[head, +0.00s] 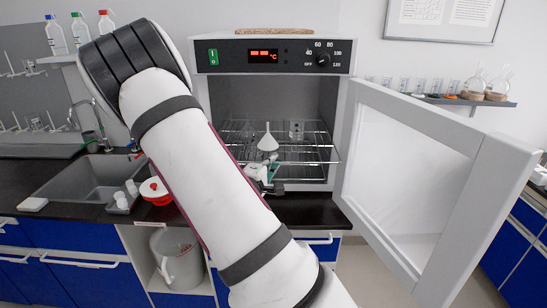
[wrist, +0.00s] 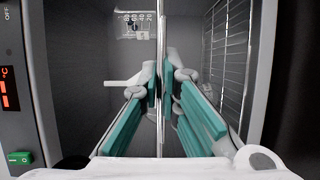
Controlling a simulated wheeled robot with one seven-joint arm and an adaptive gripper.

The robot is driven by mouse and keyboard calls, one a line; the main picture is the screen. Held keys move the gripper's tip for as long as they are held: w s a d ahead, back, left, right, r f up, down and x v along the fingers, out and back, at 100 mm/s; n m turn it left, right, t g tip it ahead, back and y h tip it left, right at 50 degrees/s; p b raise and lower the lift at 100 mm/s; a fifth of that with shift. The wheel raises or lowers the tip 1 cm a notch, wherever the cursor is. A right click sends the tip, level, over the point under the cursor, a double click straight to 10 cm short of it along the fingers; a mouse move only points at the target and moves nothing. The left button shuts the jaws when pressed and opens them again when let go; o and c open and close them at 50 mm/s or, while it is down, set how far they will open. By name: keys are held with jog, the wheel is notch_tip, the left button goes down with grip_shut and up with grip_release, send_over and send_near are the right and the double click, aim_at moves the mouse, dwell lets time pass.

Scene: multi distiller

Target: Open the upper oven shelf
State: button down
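The oven (head: 325,85) stands open, with its wire upper shelf (head: 325,157) inside. A white funnel (head: 268,142) and a small clear beaker (head: 296,130) stand on this shelf. In the wrist view, which is turned sideways, the upper shelf (wrist: 160,45) shows edge-on as a thin line between my fingers, with the funnel (wrist: 122,82) and beaker (wrist: 133,24) beyond. My gripper (wrist: 160,88) has its teal-padded fingers drawn in close on both sides of the shelf's front edge and appears shut on it. In the head view my gripper (head: 271,177) is partly hidden by my arm.
The lower shelf (wrist: 232,65) lies below. The oven door (head: 395,195) is swung wide open to the right. A sink (head: 90,178), a red-and-white container (head: 155,190) and dark counter are at left. Glassware stands on a wall shelf (head: 470,102) at right.

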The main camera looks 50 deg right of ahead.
jog(key=c, duration=1.8)
grip_release()
jog(key=shift+a, duration=0.1)
jog(key=v, duration=1.2)
